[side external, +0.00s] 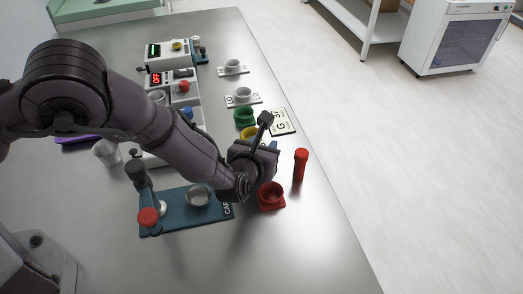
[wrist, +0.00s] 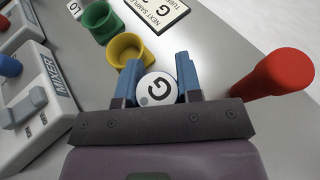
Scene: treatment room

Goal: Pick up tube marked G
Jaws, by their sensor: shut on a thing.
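In the wrist view, the tube marked G (wrist: 157,91) shows its round white top with a black G, seen end-on between my gripper's two blue fingers. My gripper (wrist: 159,82) is shut on it, one finger at each side. The tube's body below the top is hidden. In the side view my gripper (side external: 266,146) is near the right edge of the table, between the yellow cup (side external: 249,133) and the red holder (side external: 271,196).
A red-capped tube (side external: 300,165) stands just right of my gripper; its red top (wrist: 285,70) is close in the wrist view. A green cup (side external: 244,117) and a sample card (side external: 283,121) are beyond. A blue capper base (side external: 175,222) and mixer (wrist: 30,110) are left.

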